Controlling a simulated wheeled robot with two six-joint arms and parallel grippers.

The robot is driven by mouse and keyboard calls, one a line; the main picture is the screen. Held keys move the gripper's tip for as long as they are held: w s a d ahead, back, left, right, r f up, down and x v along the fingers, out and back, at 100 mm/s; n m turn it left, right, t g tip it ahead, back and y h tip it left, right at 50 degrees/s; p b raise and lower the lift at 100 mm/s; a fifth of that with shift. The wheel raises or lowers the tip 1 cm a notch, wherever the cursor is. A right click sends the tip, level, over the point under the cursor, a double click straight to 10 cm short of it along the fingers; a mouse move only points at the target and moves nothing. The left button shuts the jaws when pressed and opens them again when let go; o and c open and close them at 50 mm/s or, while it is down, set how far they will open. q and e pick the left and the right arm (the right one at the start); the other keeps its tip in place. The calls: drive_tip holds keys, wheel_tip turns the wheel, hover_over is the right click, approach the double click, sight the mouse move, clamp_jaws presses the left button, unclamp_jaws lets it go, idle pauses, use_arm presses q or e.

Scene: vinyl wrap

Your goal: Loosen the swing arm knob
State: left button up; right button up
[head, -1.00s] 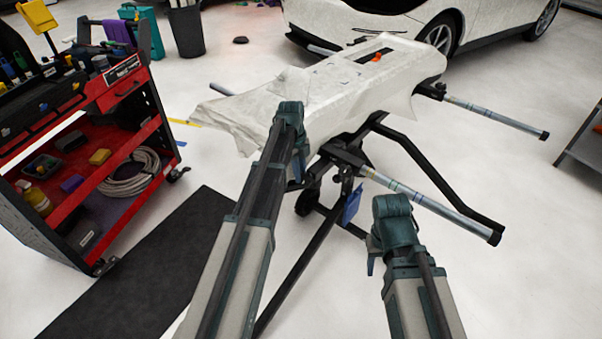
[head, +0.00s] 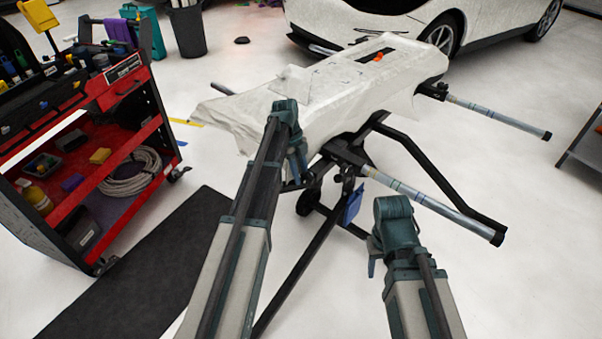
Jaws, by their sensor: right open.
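A black stand (head: 385,128) holds a white-wrapped panel (head: 335,85). Two silver swing arm tubes reach right: a near one (head: 420,198) and a far one (head: 490,111). Dark clamp fittings sit at their inner ends, at the near arm (head: 346,160) and the far arm (head: 433,90); I cannot clearly tell which part is the knob. My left gripper (head: 296,180) points down beside the panel's near edge, left of the near fitting; its fingers are mostly hidden. My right gripper (head: 372,268) points down in front of the near tube, apart from it, and is open.
A blue cloth or tag (head: 353,205) hangs under the near fitting. A red tool cart (head: 120,90) stands at the left beside a black mat (head: 150,265). A white car (head: 480,20) is behind. Floor to the right is clear, up to a grey shelf (head: 585,145).

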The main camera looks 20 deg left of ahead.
use_arm(q)
drive_tip(key=shift+w, duration=0.25)
idle(0.3)
drive_tip(key=shift+d+r, duration=0.1)
